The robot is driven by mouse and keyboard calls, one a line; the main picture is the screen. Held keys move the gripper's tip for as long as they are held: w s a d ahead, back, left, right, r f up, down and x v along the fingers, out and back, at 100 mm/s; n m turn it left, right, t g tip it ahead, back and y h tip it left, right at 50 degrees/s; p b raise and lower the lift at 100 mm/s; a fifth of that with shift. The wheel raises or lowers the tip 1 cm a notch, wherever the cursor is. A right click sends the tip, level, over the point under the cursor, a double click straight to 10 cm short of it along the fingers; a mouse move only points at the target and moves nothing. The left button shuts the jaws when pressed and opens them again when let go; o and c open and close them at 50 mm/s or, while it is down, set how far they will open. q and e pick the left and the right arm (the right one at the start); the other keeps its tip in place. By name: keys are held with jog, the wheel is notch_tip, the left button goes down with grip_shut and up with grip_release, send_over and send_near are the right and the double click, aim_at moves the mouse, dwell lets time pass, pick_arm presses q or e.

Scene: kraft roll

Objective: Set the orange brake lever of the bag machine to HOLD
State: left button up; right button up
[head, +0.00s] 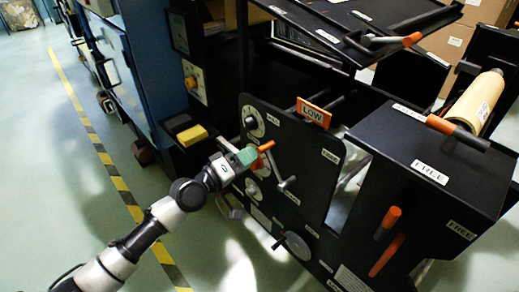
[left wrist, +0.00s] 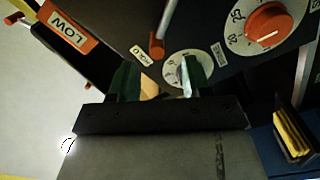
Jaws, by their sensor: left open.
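The bag machine's black side panel (head: 315,160) carries a lever with an orange grip (head: 264,147). An orange grip also shows in the left wrist view (left wrist: 156,47), beside a small label that seems to read HOLD (left wrist: 141,57). My left gripper (head: 246,156) is open, with green fingertips close to the orange grip in the head view. In the left wrist view the open fingers (left wrist: 158,80) have nothing clearly between them, and the grip is beyond their tips. I cannot tell whether they touch it. My right gripper is not in view.
Other orange-gripped levers (head: 388,222) stand at the right, near FREE labels (head: 430,172). An orange LOW tag (head: 313,112) hangs above the panel. Dials (left wrist: 268,22) sit beside the lever. A yellow block (head: 192,135) lies on a black shelf. The floor at left is clear.

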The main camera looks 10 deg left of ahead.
pick_arm(q)
jog(key=v, duration=0.3)
jog(key=shift+s+a, duration=0.15)
jog(key=shift+s, duration=0.15)
